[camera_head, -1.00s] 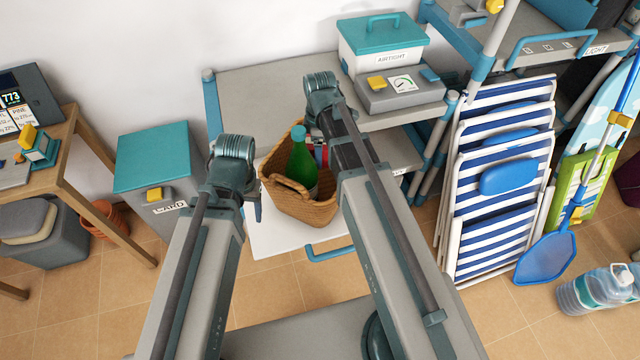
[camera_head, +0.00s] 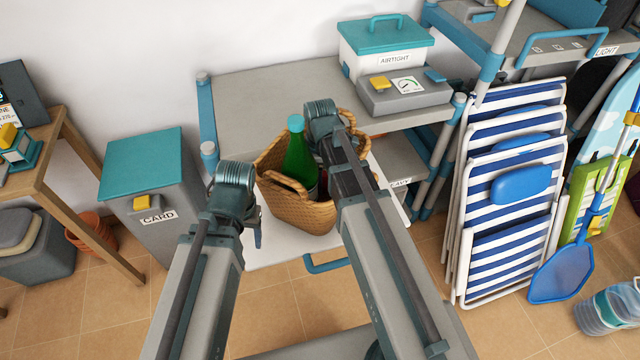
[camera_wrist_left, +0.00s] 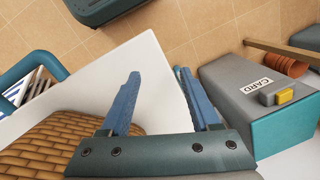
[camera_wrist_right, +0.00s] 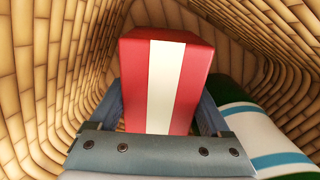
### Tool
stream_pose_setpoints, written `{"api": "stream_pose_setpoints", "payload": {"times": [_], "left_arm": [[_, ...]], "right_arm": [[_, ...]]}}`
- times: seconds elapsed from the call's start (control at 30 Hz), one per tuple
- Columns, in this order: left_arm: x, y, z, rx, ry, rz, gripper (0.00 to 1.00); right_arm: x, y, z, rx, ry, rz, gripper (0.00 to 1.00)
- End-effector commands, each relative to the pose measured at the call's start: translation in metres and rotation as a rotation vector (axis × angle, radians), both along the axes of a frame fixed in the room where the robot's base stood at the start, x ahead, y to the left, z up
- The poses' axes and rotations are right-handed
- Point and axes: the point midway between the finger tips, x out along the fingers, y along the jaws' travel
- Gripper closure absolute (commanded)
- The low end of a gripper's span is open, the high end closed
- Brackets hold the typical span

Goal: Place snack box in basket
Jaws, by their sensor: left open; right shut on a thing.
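The wicker basket (camera_head: 308,217) stands on a white lower shelf between my arms, and its wall also shows in the left wrist view (camera_wrist_left: 55,150). The snack box (camera_wrist_right: 190,85) is red with a white stripe. My right gripper (camera_wrist_right: 162,110) is shut on it, with basket walls all around in the right wrist view. In the head view my right arm mostly hides the box and the fingers. A green bottle (camera_head: 298,162) stands in the basket beside the box. My left gripper (camera_wrist_left: 165,100) is open and empty, outside the basket at its left.
A grey shelf top (camera_head: 270,100) lies behind the basket, carrying a teal-lidded box (camera_head: 380,62) and a grey scale (camera_head: 405,97). A grey CARD bin (camera_head: 150,190) stands at left. Folded striped chairs (camera_head: 510,190) stand at right.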

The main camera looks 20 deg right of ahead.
Motion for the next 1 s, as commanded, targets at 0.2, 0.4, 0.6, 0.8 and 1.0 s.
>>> {"api": "stream_pose_setpoints", "payload": {"times": [0.2, 0.4, 0.6, 0.8, 1.0], "left_arm": [[0.0000, 0.0000, -0.0086, 0.000, 0.000, 0.000, 0.37], [0.0000, 0.0000, -0.0109, 0.000, 0.000, 0.000, 0.37], [0.0000, 0.0000, -0.0114, 0.000, 0.000, 0.000, 0.37], [0.0000, 0.0000, -0.0114, 0.000, 0.000, 0.000, 0.37], [0.0000, 0.0000, -0.0063, 0.000, 0.000, 0.000, 0.37]], "right_arm": [[0.0000, 0.0000, -0.0086, 0.000, 0.000, 0.000, 0.96], [0.0000, 0.0000, -0.0108, 0.000, 0.000, 0.000, 0.96], [0.0000, 0.0000, -0.0114, 0.000, 0.000, 0.000, 0.07], [0.0000, 0.0000, -0.0113, 0.000, 0.000, 0.000, 0.07], [0.0000, 0.0000, -0.0063, 0.000, 0.000, 0.000, 0.07]]}}
